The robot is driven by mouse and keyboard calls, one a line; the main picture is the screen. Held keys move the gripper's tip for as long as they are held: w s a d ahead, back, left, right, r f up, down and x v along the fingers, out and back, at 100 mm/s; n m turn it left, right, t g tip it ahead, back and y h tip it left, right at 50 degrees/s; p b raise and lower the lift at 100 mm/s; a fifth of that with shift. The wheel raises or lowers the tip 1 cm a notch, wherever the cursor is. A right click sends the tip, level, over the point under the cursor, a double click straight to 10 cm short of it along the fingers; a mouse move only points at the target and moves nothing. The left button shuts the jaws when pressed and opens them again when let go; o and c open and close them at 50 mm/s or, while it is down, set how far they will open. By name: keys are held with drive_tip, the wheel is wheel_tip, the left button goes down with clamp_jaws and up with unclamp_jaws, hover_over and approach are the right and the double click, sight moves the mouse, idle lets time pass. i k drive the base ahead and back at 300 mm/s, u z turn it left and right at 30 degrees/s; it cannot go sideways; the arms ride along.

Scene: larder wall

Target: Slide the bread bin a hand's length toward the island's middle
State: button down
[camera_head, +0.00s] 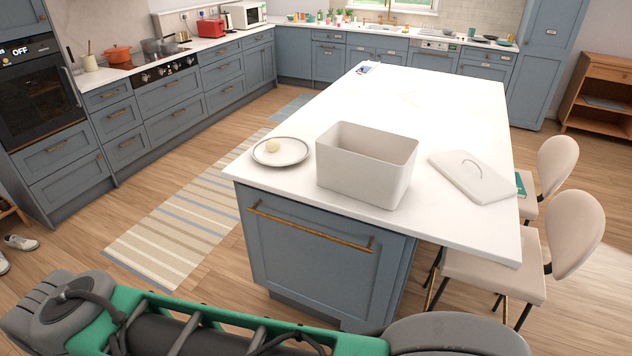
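The bread bin (365,179) is a pale grey, open-topped box. It stands upright on the white island top (440,112), close to the island's near edge, and looks empty as far as I can see inside. Its flat lid (472,177) with a loop handle lies on the island to the right of the bin, apart from it. My gripper is not in view. Only green and grey parts of my own body show along the bottom of the picture, below and apart from the island.
A plate (281,152) with a small pale round item (272,145) stands left of the bin. The island top beyond the bin is mostly clear, with a small item (367,68) at its far end. Chairs (555,230) stand along the right side. A striped rug (190,217) lies left.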

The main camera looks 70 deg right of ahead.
sight(369, 165)
drive_tip(key=z, duration=0.2)
drive_tip(key=i, duration=0.85)
drive_tip(key=z, duration=1.05)
drive_tip(key=i, duration=0.65)
drive_tip(key=z, duration=0.55)
